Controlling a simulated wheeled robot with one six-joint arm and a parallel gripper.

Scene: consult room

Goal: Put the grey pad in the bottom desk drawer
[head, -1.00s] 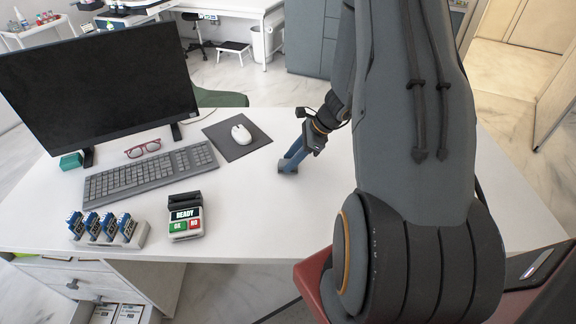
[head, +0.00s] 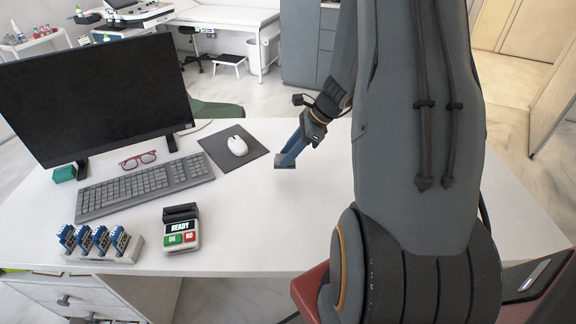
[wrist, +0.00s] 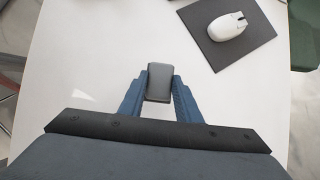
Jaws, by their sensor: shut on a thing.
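The grey pad (wrist: 158,82) is a small, rounded grey block between the two blue fingers of my gripper (wrist: 159,95) in the wrist view. The fingers are shut on its sides. In the head view my gripper (head: 287,158) points down over the white desk, right of the mouse mat, with the pad (head: 285,164) at its tips. I cannot tell how far the pad is above the desktop. White desk drawers (head: 40,287) show under the desk's front left. A lower drawer is only a sliver at the bottom edge; its inside is mostly cut off.
The desk (head: 250,225) holds a monitor (head: 95,95), keyboard (head: 145,186), red glasses (head: 138,160), mouse (head: 237,146) on a dark mat (head: 255,148), a card terminal (head: 181,230) and a rack of blue items (head: 100,243). The desk's front middle is clear.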

